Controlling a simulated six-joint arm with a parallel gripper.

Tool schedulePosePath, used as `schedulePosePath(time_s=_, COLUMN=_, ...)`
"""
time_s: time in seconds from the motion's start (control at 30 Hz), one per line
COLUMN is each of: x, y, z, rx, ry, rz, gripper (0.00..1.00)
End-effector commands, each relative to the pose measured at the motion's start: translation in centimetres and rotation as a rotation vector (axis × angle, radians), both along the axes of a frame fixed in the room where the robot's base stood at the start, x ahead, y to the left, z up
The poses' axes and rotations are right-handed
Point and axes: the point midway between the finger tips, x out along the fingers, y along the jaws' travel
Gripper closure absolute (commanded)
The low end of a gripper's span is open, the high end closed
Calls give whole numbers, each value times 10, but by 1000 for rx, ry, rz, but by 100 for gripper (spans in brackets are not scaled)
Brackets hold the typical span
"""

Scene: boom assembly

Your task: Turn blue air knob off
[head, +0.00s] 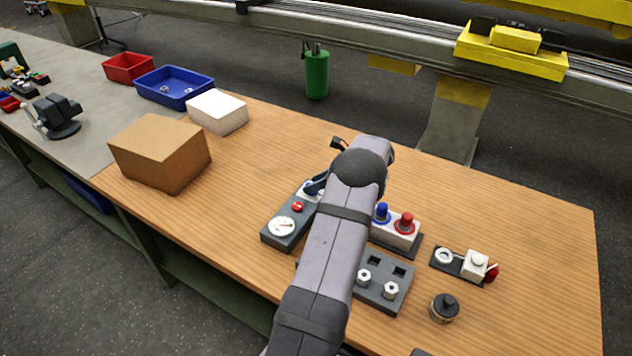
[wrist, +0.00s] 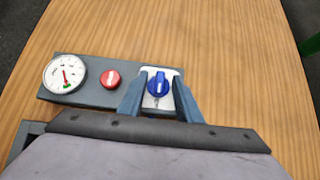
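The blue knob (wrist: 159,84) sits on a white plate at the right end of a dark grey panel (wrist: 87,97). The panel also carries a round gauge (wrist: 65,74) and a red button (wrist: 111,79). The knob's grip ridge appears roughly upright in the wrist view, with a small mark below it. My gripper (wrist: 158,78) is open, with one finger left and one right of the knob; gaps show beside it. In the head view my arm hides part of this panel (head: 272,236), and the knob is hard to make out there.
Right of my arm are a white block (head: 395,236) with another blue knob (head: 381,213) and a red knob (head: 404,223), and a grey socket plate (head: 383,293). A white valve (head: 474,265) and a dark round knob (head: 444,308) stand farther right. A cardboard box (head: 160,152) is left.

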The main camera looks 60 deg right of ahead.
Motion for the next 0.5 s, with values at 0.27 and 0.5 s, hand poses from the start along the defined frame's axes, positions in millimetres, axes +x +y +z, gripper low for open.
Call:
schedulePosePath(time_s=0.27, x=0, y=0, z=0, rx=0, ry=0, rz=0, gripper=90)
schedulePosePath(time_s=0.5, x=0, y=0, z=0, rx=-1, ry=0, rz=4, gripper=100)
